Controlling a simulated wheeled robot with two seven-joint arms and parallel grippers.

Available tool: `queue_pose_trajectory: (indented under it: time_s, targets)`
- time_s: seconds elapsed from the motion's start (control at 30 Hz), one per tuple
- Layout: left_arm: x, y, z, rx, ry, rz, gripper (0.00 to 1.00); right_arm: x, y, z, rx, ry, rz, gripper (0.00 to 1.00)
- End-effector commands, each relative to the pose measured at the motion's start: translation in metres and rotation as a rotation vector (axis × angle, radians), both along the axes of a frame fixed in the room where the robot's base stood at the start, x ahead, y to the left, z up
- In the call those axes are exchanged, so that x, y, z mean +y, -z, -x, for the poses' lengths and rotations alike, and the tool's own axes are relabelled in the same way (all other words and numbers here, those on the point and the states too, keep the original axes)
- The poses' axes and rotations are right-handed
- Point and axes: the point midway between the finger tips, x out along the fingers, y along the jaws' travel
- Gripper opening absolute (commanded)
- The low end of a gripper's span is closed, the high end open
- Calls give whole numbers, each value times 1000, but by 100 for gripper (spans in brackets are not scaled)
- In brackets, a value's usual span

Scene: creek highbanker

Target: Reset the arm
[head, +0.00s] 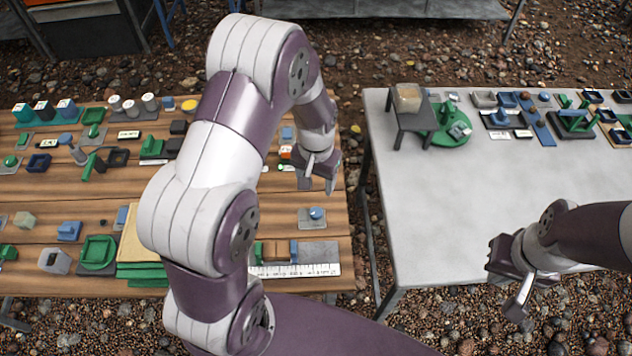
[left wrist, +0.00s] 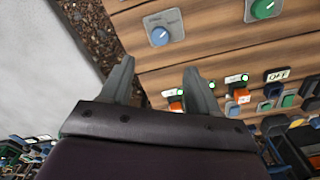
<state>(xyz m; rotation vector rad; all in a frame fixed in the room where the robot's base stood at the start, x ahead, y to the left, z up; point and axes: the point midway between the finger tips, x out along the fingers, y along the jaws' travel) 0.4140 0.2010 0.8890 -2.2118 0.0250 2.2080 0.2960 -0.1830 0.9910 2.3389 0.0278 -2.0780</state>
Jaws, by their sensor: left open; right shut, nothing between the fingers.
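My left arm rises from the bottom of the head view and bends over the wooden table (head: 190,215). My left gripper (head: 319,182) hangs above that table's right edge, fingers pointing down. In the left wrist view its two fingers (left wrist: 160,82) are apart with nothing between them. My right gripper (head: 514,281) is at the front edge of the grey table (head: 465,215), at the right of the head view. It is shut and holds nothing. My left arm hides part of the wooden table's middle.
The wooden table carries many small parts, including a blue knob (head: 316,213) and a white ruler (head: 310,270). A small stand (head: 408,118) and a green round base (head: 447,133) stand on the grey table. Its front left is bare. A gravel gap separates the tables.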

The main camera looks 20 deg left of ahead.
Motion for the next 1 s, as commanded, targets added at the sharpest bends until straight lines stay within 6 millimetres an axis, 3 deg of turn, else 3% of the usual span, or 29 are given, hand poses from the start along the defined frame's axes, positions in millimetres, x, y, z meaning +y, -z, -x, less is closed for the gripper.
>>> queue_pose_trajectory:
  time_s: [0.3, 0.37, 0.47, 0.6, 0.7, 0.8, 1.0]
  targets:
    - [0, 1, 0, -3, -7, 0, 61, 0, 0, 0, 0, 0, 0, 0]
    - [-1, 4, 14, 25, -13, 1, 61, 0, 0, 0, 0, 0, 0, 0]
    - [-4, -17, 48, 39, -26, 1, 61, 0, 0, 0, 0, 0, 0, 0]
    - [-11, -63, 97, -9, -26, 2, 61, 0, 0, 0, 0, 0, 0, 0]
    - [-15, -85, 120, -58, -15, 3, 61, 0, 0, 0, 0, 0, 0, 0]
    - [-18, -100, 121, -112, -4, 5, 61, 0, 0, 0, 0, 0, 0, 0]
    - [-18, -100, 121, -112, -4, 5, 61, 0, 0, 0, 0, 0, 0, 0]
